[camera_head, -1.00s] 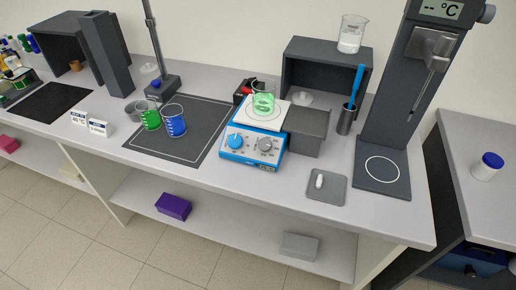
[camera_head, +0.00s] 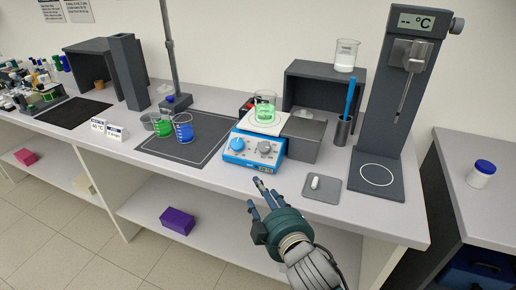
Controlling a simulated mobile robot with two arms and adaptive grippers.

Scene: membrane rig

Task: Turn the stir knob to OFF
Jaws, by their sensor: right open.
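A blue and white hotplate stirrer (camera_head: 252,152) stands on the bench with two knobs on its front. The left knob is blue (camera_head: 237,144). The right knob is grey (camera_head: 264,147); I cannot read which one is the stir knob or where either points. A beaker of green liquid (camera_head: 265,108) stands on its white top plate. My right gripper (camera_head: 264,193) is open and empty, at the bench's front edge. Its fingers reach up toward the stirrer and are apart from both knobs. My left gripper is not in view.
A grey box (camera_head: 302,137) stands against the stirrer's right side. A small grey pad (camera_head: 331,193) with a white piece lies to the right. Bench in front of the stirrer is clear.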

